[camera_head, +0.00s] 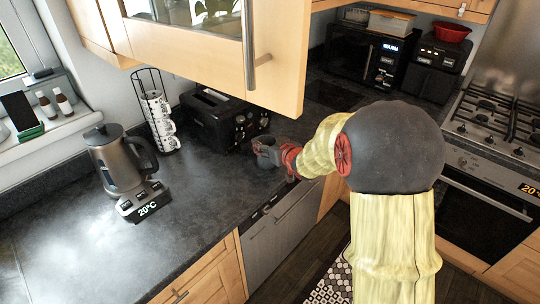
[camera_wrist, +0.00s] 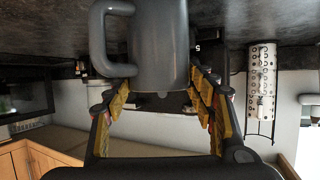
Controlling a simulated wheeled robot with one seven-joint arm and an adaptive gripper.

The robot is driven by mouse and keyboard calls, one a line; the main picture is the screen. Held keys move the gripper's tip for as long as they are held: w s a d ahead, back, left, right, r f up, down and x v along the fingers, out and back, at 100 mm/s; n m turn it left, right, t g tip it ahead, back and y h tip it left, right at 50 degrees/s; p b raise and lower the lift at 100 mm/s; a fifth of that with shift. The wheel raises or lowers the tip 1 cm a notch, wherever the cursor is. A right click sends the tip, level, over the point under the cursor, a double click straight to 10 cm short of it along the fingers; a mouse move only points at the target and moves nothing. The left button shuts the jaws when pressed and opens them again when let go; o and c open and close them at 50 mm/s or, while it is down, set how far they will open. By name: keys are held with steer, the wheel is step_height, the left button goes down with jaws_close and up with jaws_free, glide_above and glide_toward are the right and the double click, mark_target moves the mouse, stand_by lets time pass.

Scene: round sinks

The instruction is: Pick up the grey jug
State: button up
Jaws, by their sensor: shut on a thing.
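The grey jug (camera_wrist: 158,45) fills the top middle of the wrist view, its looped handle (camera_wrist: 97,40) to the left. My gripper (camera_wrist: 160,88) has its yellow-padded fingers on both sides of the jug, shut on it. In the head view, the small grey jug (camera_head: 265,150) is at the counter's front part, in front of the black toaster. My red-and-grey gripper (camera_head: 285,157) reaches it from the right. I cannot tell whether the jug touches the counter or is slightly above it.
The dark counter (camera_head: 215,195) has free room left of the jug. A grey kettle (camera_head: 118,160) stands at the left, near a rack of mugs (camera_head: 160,115). A black toaster (camera_head: 222,118) is just behind. An open cupboard door (camera_head: 215,50) hangs above.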

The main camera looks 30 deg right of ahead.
steer(key=c, duration=0.7)
steer(key=shift+c, duration=0.4)
steer(key=shift+r, duration=0.2)
